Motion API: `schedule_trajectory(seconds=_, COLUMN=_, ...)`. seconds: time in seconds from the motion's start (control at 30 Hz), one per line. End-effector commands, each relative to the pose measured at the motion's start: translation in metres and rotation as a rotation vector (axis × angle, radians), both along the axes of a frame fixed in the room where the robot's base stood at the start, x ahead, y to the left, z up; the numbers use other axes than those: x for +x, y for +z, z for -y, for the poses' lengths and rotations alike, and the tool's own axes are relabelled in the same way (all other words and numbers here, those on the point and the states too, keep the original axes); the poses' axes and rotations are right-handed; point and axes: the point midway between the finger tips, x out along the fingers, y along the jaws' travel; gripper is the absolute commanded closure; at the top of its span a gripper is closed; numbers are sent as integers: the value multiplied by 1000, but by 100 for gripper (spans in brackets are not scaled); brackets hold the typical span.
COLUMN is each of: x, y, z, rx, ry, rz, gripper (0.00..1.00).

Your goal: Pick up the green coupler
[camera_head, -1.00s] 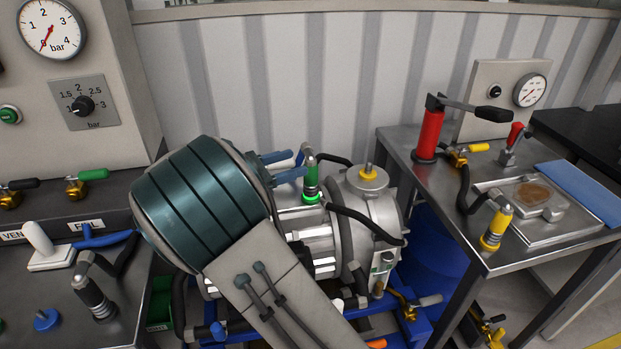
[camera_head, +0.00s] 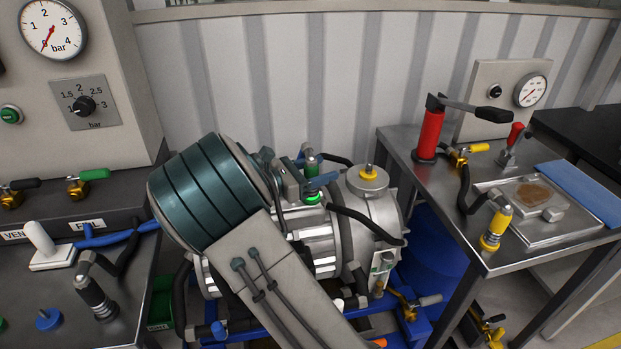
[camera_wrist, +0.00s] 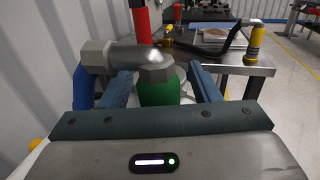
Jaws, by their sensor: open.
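The green coupler (camera_head: 312,172) stands upright on top of the silver drive unit (camera_head: 318,245), with a bright green ring around its foot. In the wrist view the coupler (camera_wrist: 158,90) is a green body under a grey metal elbow fitting. My gripper (camera_head: 318,184) is at the coupler, its blue fingers on either side. In the wrist view my gripper (camera_wrist: 158,82) is open, with the coupler between its two fingers. Gaps show between fingers and coupler. The coupler's lower part is hidden by the gripper body in the wrist view.
A black hose runs from the coupler's top. A steel table (camera_head: 450,225) at right holds a red hand pump (camera_head: 430,132) and a yellow coupler (camera_head: 495,228). The corrugated wall (camera_head: 300,80) stands close behind.

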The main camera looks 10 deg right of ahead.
Motion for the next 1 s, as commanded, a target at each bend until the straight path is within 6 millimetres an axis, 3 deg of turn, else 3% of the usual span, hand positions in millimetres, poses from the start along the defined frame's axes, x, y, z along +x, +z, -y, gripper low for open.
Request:
schedule_trajectory(seconds=0.07, x=0, y=0, z=-1, rx=0, ry=1, rz=0, gripper=44)
schedule_trajectory(seconds=0.1, x=0, y=0, z=-1, rx=0, ry=1, rz=0, gripper=49)
schedule_trajectory(seconds=0.27, x=0, y=0, z=-1, rx=0, ry=1, rz=0, gripper=94)
schedule_trajectory(seconds=0.3, x=0, y=0, z=-1, rx=0, ry=1, rz=0, gripper=97)
schedule_trajectory(seconds=0.67, x=0, y=4, z=-1, rx=1, ry=1, rz=2, gripper=97)
schedule_trajectory(seconds=1.0, x=-6, y=46, z=-1, rx=3, ry=2, rz=2, gripper=97)
